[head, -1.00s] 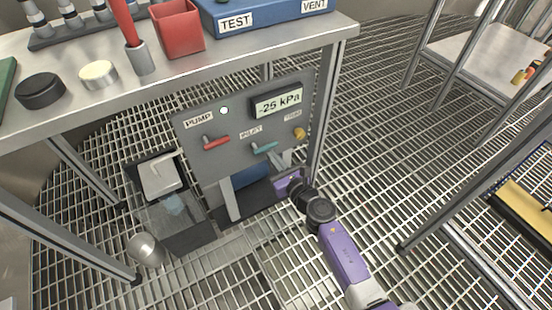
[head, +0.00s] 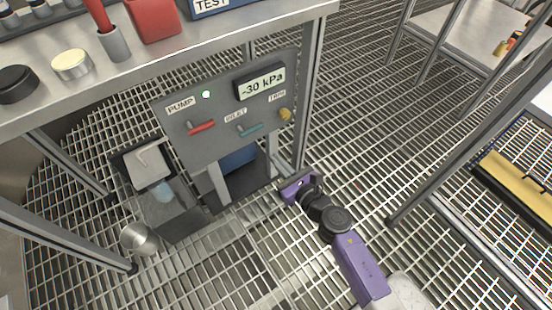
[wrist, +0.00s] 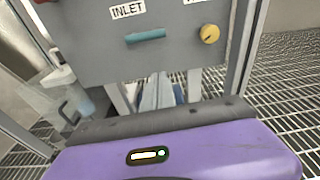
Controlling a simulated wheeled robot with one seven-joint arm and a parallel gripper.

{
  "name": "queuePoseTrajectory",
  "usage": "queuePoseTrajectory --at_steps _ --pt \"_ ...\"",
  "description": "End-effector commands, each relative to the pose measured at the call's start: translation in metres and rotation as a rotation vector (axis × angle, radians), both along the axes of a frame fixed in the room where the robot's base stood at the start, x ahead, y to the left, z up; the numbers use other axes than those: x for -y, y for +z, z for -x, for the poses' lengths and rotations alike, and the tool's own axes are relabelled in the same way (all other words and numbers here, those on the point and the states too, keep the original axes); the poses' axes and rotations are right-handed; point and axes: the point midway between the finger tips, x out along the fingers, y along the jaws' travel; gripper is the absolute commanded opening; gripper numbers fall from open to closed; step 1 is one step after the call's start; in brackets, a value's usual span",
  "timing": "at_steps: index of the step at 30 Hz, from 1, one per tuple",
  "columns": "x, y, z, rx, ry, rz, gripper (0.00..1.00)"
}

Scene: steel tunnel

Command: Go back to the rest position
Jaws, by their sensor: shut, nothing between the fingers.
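My gripper (head: 295,189), a purple unit on my bent arm, is at the lower right of the grey control panel (head: 222,138) in the head view. It is shut and empty, apart from the panel and its handles. In the wrist view its purple body fills the bottom and the fingertips are not clear. The panel carries a red PUMP handle (head: 201,128), a teal INLET handle (head: 250,131), a yellow TRIM knob (head: 285,115), a white lit lamp (head: 206,94) and a display (head: 262,82) reading -30 kPa.
A second table (head: 455,35) and a yellow-topped item (head: 520,185) are at right. Open grating floor lies between.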

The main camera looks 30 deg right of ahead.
Motion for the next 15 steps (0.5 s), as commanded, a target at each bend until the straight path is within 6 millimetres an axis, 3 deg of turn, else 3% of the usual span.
queuePoseTrajectory --at_steps 11,15 --pt "0.0001 -0.0001 -0.0003 0.0 0.0 -0.003 0.0" --pt "0.0006 0.0002 -0.0003 0.002 -0.015 -0.091 0.0"
